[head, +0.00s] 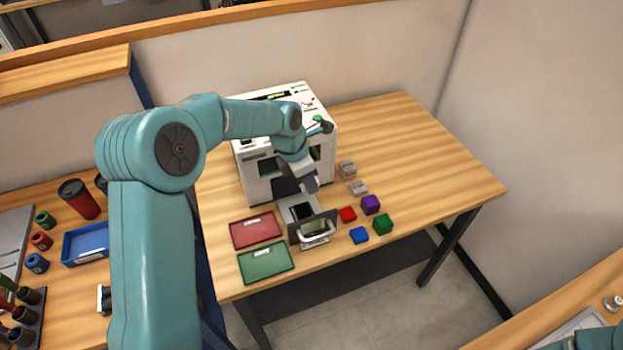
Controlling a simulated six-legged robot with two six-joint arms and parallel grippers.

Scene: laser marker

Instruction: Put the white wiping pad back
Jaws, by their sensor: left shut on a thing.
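My left gripper (313,186) is in front of the white laser marker machine (251,150), pointing down above its pulled-out drawer (302,209). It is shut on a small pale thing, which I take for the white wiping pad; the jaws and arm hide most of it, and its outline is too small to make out. The drawer has a dark front with a light handle (318,230). Of my right arm, only a teal part shows at the bottom right corner; its gripper is not in view.
Right of the drawer lie two grey blocks (347,168) and red, purple, blue and green blocks (383,223). A red tray (256,230) and a green tray (266,262) lie left of it. The table's right side (430,150) is clear.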

